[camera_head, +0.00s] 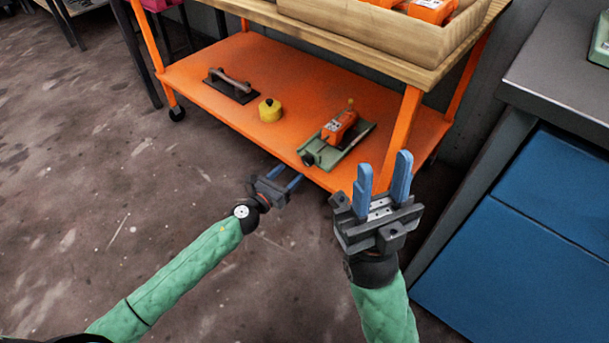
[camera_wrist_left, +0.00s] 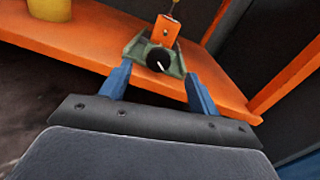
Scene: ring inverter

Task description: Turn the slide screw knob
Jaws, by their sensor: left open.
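The slide screw knob (camera_head: 308,159) is a small black round knob at the near end of a green slide fixture (camera_head: 347,151) on the orange lower shelf. An orange device (camera_head: 340,126) sits on the fixture. In the left wrist view the knob (camera_wrist_left: 159,60) shows a white mark and lies ahead, between my fingers. My left gripper (camera_head: 285,180) is open, in front of the shelf edge, short of the knob and not touching it. My right gripper (camera_head: 380,175) is held up at the right, fingers apart and empty.
The orange shelf (camera_head: 215,62) also holds a black trowel-like tool (camera_head: 230,85) and a yellow round container (camera_head: 270,110). An orange cart leg (camera_head: 403,130) stands right of the fixture. A wooden tray (camera_head: 380,30) is above. A blue cabinet (camera_head: 520,250) stands at the right.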

